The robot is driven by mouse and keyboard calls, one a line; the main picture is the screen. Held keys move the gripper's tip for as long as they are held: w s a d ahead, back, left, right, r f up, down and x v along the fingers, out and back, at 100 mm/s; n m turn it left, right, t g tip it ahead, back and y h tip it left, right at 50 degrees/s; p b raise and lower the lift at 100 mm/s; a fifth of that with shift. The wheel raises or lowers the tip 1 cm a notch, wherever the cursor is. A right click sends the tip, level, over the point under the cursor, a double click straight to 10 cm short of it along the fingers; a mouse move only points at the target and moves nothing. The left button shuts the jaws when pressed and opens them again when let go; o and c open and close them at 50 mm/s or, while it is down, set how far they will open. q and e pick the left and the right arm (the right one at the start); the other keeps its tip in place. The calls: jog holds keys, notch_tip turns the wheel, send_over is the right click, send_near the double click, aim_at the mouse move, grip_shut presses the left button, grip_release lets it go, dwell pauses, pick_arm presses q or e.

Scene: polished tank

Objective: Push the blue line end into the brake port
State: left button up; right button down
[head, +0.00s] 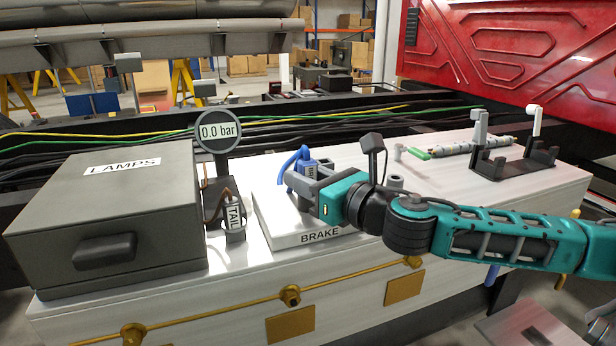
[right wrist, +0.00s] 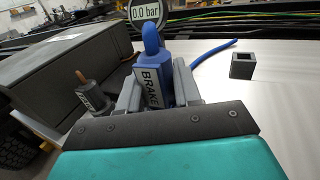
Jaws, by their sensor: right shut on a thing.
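The blue line end (head: 312,165) is a blue block with a white BRAKE label and a blue hose looping from its top. My right gripper (head: 303,182) is shut on it, above the pale slab (head: 285,234) marked BRAKE. In the right wrist view the line end (right wrist: 153,84) stands roughly upright between the grey fingers (right wrist: 155,95). Its lower end is hidden by the gripper, so I cannot tell whether it touches a port. No brake port shows clearly in the head view. My left gripper is out of view.
The grey LAMPS box (head: 105,205) and TAIL fitting (head: 235,228) stand left, beside the 0.0 bar gauge (head: 218,131). A small hollow square socket (right wrist: 243,65) stands right in the right wrist view. A dark bracket (head: 512,160) stands right.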

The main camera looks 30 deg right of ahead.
jog(key=shift+s+f, duration=0.1)
jog(key=shift+f, duration=0.25)
dwell(0.4)
jog(key=c, duration=0.7)
grip_release()
jog(key=shift+r, duration=0.1)
jog(key=shift+d, duration=0.1)
